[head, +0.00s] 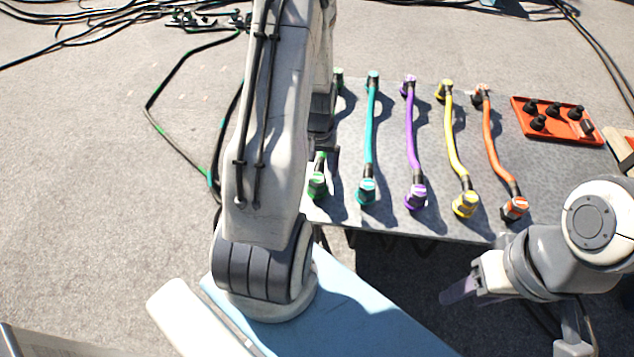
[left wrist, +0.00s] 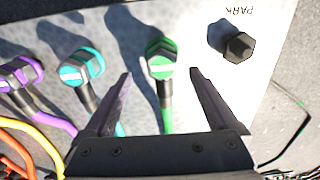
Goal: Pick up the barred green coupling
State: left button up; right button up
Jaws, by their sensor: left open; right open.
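The green coupling (left wrist: 161,57) has a pale bar across its face and lies on the grey panel, with a green cable running from it. In the head view the green coupling (head: 317,186) shows beside my left arm, which hides part of its cable. My left gripper (left wrist: 160,73) is open and empty, pointing down at the panel. In the left wrist view the green coupling appears between and just past its fingertips; contact cannot be told. In the head view my left gripper is mostly hidden by its arm. My right gripper (head: 458,291) is open and empty at the lower right, off the panel.
Teal (head: 367,190), purple (head: 415,195), yellow (head: 465,204) and orange (head: 514,208) couplings with cables lie to the right. A black post (left wrist: 239,47) stands by the PARK label. A red tray (head: 520,108) with black pieces is at the back right.

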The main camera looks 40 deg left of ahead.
aim_at(317, 176)
pick_arm(q)
jog(key=f, duration=0.1)
jog(key=f+b, duration=0.1)
jog(key=f, duration=0.3)
jog(key=shift+a+b, duration=0.25)
jog(key=shift+b, duration=0.05)
jog(key=c, duration=1.4)
jog(key=shift+r, duration=0.1)
grip_shut()
